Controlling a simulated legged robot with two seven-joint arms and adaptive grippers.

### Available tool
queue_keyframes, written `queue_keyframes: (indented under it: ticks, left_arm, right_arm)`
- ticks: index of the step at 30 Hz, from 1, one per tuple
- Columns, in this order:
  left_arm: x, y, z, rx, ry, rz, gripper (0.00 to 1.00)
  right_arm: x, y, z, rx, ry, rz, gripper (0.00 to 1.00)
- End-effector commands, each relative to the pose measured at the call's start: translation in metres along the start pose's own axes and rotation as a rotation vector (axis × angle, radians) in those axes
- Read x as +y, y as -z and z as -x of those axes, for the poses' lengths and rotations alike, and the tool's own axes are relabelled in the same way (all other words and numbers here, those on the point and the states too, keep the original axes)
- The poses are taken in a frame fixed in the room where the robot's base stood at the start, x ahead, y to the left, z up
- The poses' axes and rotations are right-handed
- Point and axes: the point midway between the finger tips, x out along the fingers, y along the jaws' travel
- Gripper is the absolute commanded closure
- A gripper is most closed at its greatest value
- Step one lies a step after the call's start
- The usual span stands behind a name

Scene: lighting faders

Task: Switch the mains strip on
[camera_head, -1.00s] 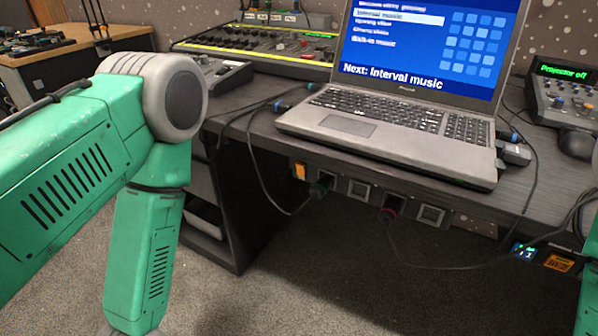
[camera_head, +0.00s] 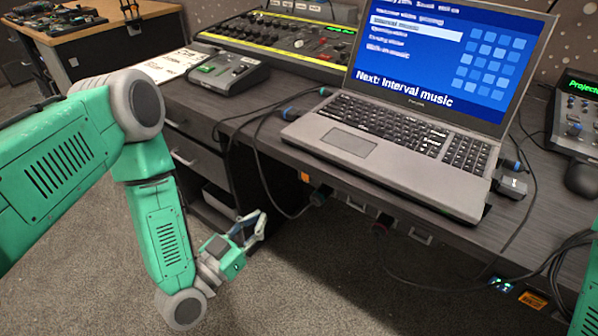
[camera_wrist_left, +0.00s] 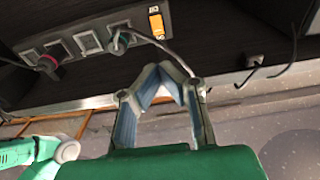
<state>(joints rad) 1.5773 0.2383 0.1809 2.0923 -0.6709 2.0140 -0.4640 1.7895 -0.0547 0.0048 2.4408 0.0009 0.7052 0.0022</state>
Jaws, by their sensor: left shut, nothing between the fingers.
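The mains strip (camera_head: 356,202) is fixed under the desk's front edge and partly hidden by it in the head view. It also shows upside down in the left wrist view (camera_wrist_left: 90,43). Its orange switch (camera_wrist_left: 157,22) sits at one end; only a bit of the switch (camera_head: 305,176) shows in the head view. I cannot tell its rocker position. My left gripper (camera_head: 254,224) is shut and empty, below and left of the switch in the head view. Its fingertips (camera_wrist_left: 160,71) meet, apart from the strip, in the wrist view. My right gripper is not in view.
A dark-green plug (camera_wrist_left: 122,38) with a cable sits beside the switch, and a red plug (camera_wrist_left: 48,62) farther along. A cable (camera_head: 268,180) loops down near the gripper. The laptop (camera_head: 390,135) stands on the desk above. The carpet below is clear.

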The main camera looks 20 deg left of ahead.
Motion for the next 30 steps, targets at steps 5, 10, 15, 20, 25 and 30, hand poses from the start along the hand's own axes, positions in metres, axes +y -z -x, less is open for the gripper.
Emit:
queue_keyframes:
  ticks: [5, 10, 15, 20, 25, 30]
  left_arm:
    - [0.001, 0.0, 0.0, 0.001, 0.0, 0.0, 1.0]
    - [0.001, 0.0, -0.002, 0.0, -0.002, -0.001, 1.0]
    - [0.002, -0.001, -0.019, 0.002, -0.007, -0.003, 1.0]
    - [0.003, -0.003, -0.035, -0.006, -0.009, -0.004, 1.0]
    - [0.003, 0.0, -0.052, 0.001, -0.008, -0.005, 1.0]
    - [0.001, -0.002, -0.09, 0.005, -0.001, -0.002, 1.0]
  right_arm:
    - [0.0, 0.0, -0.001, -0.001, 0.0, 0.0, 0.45]
    - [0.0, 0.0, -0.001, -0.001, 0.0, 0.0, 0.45]
    - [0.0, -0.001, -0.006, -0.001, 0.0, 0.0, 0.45]
    - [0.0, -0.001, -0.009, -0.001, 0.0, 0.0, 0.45]
    - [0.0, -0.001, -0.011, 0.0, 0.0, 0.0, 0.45]
    - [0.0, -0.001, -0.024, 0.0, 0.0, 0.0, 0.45]
